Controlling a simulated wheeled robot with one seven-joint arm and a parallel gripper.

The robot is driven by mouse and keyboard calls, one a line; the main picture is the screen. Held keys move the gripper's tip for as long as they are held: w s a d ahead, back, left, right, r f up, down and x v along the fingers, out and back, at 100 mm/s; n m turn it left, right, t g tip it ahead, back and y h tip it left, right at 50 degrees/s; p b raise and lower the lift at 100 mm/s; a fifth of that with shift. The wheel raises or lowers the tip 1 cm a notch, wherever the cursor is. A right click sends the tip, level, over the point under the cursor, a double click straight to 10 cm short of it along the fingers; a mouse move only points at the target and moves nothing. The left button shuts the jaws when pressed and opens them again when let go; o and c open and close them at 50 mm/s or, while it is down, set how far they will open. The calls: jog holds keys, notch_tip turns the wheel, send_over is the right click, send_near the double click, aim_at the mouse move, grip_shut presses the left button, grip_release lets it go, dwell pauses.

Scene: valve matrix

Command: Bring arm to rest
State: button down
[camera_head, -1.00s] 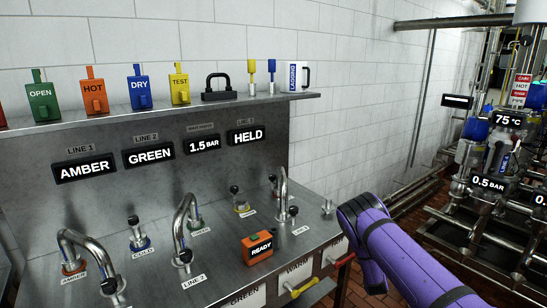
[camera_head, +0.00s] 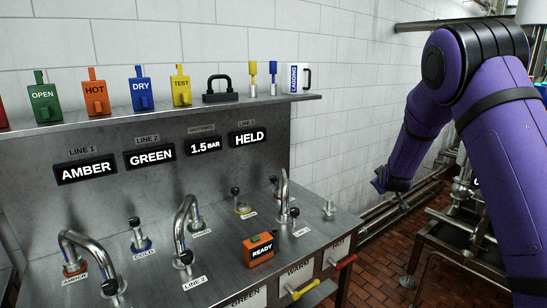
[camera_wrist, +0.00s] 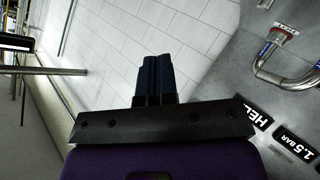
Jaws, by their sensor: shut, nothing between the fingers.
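My purple arm (camera_head: 505,150) is raised on the right of the head view, bent at a high elbow. Its forearm slopes down and left to my gripper (camera_head: 378,182), which hangs in front of the white tiled wall, right of the steel bench. In the wrist view my gripper (camera_wrist: 158,75) has its two dark fingers together, with nothing between them. The gripper is apart from the bench and touches nothing that I can see.
The steel bench (camera_head: 215,270) carries curved taps, small valves and an orange READY box (camera_head: 258,249). A shelf (camera_head: 225,104) above holds coloured tags, a black padlock (camera_head: 218,88) and a white mug (camera_head: 297,77). Pipework (camera_head: 455,225) stands behind my arm. Brick-red floor (camera_head: 385,260) shows below.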

jog(key=s+a+r+m+g+y, duration=0.2)
jog(key=s+a+r, duration=0.1)
jog(key=s+r, duration=0.8)
jog(key=s+a+r+m+g+y, duration=0.1)
jog(key=s+a+r, duration=0.2)
jog(key=s+r, duration=0.8)
jog(key=s+a+f+m+g, duration=0.2)
jog(key=s+g, duration=0.2)
jog(key=s, duration=2.7)
jog(key=shift+s+m, duration=0.25)
jog(key=shift+m, duration=0.05)
jog(key=shift+a, duration=0.15)
